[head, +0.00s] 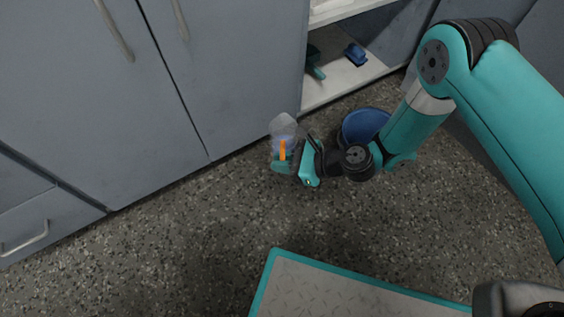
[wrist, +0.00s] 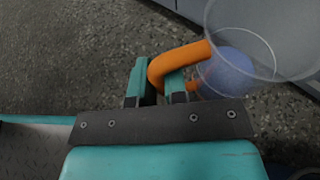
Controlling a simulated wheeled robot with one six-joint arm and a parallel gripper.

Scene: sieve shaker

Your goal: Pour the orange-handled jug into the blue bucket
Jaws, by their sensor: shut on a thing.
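The clear jug (head: 284,128) with its orange handle (head: 282,150) is held in front of the grey cabinets in the head view. In the wrist view the jug (wrist: 285,30) is at the upper right, with bluish contents (wrist: 228,72) seen through its wall. My gripper (wrist: 160,85) is shut on the orange handle (wrist: 180,62). In the head view my gripper (head: 287,168) is at the handle, left of the blue bucket (head: 362,124). The bucket stands on the floor, partly hidden behind my arm. The jug is apart from the bucket.
Grey cabinet doors (head: 150,80) run along the back. An open shelf (head: 345,80) above the bucket holds a blue item (head: 355,54) and a dark green item (head: 315,65). Speckled floor (head: 180,235) is clear at the left. My base plate is at the bottom.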

